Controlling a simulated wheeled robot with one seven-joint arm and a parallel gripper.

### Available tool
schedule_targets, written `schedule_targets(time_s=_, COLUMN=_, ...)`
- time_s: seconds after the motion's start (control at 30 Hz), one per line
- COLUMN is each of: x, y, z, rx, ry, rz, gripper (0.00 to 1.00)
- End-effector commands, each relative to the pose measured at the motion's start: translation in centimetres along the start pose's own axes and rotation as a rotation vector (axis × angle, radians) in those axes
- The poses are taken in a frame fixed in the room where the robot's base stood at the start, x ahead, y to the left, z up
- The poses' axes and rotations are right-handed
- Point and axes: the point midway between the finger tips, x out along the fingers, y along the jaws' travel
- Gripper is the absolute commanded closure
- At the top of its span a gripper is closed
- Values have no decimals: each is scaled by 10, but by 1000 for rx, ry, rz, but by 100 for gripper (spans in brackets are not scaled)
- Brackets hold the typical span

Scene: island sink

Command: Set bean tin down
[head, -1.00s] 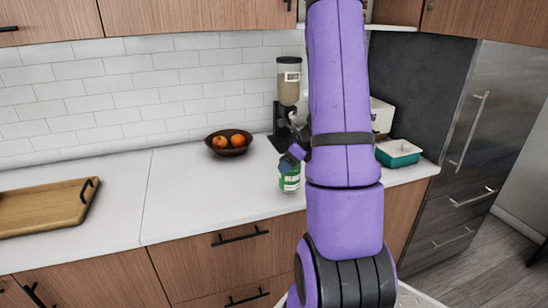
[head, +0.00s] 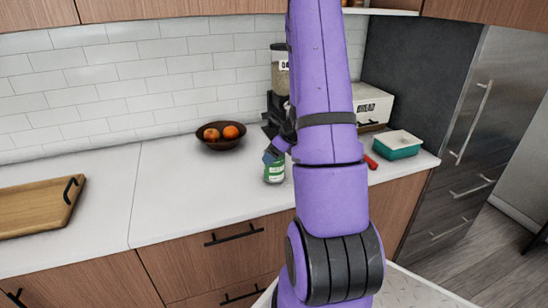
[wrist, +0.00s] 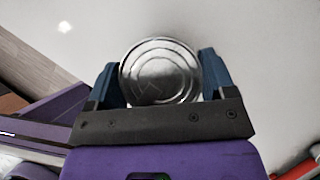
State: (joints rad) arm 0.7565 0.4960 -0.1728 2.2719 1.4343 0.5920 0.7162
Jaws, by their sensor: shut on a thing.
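The bean tin (head: 274,173), a green and white can, stands upright at the counter near its front edge, right of the fruit bowl. I cannot tell if its base touches the counter. The wrist view shows its round metal lid (wrist: 158,72) between two blue fingers. My gripper (head: 271,155) is shut on the tin, with one finger on each side in the wrist view. My purple arm hides part of the gripper in the head view.
The white counter (head: 190,190) is clear left of the tin. A dark bowl (head: 220,143) of orange fruit stands behind it. A coffee grinder (head: 279,75), teal tub (head: 397,148), red item (head: 371,162) and white box (head: 374,101) lie behind or right. A wooden tray (head: 35,207) is far left.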

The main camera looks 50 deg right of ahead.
Motion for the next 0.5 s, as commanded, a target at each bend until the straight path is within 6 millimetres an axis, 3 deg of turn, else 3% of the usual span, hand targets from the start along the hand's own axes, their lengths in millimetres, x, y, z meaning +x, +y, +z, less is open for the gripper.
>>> schedule_targets(time_s=0.17, x=10, y=-4, z=-3, rx=2, ry=-1, rz=-1, gripper=63)
schedule_targets(time_s=0.5, x=11, y=-4, z=-4, rx=1, ry=-1, rz=-1, gripper=63)
